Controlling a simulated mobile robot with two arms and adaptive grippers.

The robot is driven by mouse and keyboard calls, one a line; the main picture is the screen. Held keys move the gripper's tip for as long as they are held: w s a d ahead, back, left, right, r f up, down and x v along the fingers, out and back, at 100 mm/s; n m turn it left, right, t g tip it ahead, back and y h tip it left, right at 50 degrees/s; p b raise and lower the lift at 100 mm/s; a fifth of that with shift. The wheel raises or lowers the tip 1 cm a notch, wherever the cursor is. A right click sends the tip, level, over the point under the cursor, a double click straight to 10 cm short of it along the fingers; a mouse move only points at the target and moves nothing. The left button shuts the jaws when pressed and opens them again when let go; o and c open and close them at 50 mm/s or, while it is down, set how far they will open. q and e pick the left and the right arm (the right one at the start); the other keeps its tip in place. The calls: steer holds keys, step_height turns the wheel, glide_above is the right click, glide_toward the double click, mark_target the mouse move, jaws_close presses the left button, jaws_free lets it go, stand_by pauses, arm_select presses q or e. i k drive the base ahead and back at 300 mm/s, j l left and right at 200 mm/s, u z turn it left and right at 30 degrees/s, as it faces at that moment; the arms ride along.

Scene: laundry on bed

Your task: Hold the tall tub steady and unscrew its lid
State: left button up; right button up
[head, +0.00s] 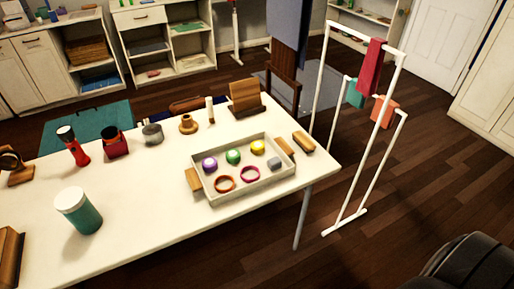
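The tall tub (84,219) stands upright on the white table at the left, in the front part of the tabletop. It is teal with a white lid (71,199), and the lid sits on its top. No gripper touches the tub in the head view. Neither my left gripper nor my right gripper shows in this view.
A grey tray (243,192) with colored balls and rings sits on the right half of the white table (150,240). A red flashlight (75,147), a red box (115,143) and a grey jar (152,134) stand behind the tub. Bare tabletop lies right of the tub.

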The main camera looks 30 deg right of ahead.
mark_target(86, 220)
steer(key=i+j, duration=0.1)
steer(key=j, duration=0.7)
steer(key=i+j, duration=0.15)
steer(key=j, duration=0.25)
